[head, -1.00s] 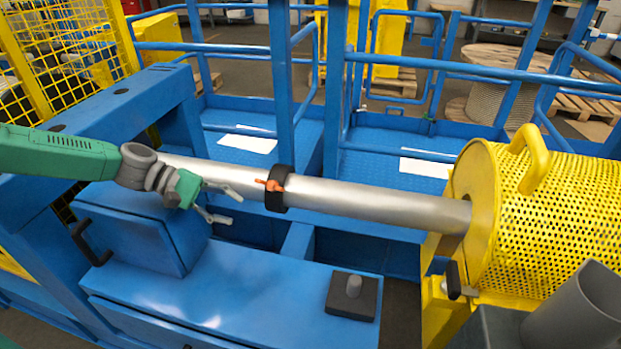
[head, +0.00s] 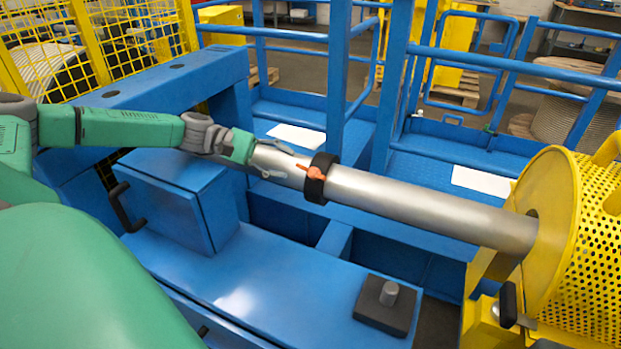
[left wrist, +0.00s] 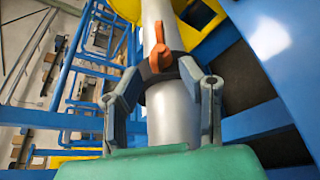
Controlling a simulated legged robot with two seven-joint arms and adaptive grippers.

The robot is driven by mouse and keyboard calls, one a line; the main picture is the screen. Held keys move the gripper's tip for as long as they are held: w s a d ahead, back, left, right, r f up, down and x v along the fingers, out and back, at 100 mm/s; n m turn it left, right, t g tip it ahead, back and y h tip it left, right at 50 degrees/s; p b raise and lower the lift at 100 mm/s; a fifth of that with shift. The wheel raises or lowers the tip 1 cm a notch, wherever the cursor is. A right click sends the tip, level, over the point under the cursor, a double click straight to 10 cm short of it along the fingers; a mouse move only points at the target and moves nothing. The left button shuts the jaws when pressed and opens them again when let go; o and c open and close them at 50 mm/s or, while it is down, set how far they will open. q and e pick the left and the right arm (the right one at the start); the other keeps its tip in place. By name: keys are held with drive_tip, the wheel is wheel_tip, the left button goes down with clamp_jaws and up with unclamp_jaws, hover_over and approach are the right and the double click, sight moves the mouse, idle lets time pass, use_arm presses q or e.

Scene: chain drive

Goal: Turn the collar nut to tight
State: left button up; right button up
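The collar nut is a black ring (head: 318,190) with an orange lever (head: 314,172), around a grey metal shaft (head: 430,208). In the left wrist view the black ring (left wrist: 168,92) lies ahead, with its orange lever (left wrist: 160,58) standing up from it. My left gripper (head: 286,164) is just left of the ring in the head view. Its fingers are spread, one on each side of the shaft in the left wrist view (left wrist: 167,85). Nothing is held between them, and whether they touch the ring is unclear. My right gripper is in neither view.
A yellow perforated drum guard (head: 590,250) stands at the shaft's right end. A blue box (head: 180,195) with a black handle is below my left arm. A dark block with a grey peg (head: 385,305) sits on the blue deck. Blue railings (head: 500,65) stand behind.

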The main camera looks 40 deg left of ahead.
sight(310, 171)
use_arm(q)
drive_tip(key=b+x, duration=0.2)
drive_tip(key=x, duration=0.4)
drive_tip(key=shift+w+d, duration=0.15)
drive_tip(key=shift+d, duration=0.15)
clamp_jaws()
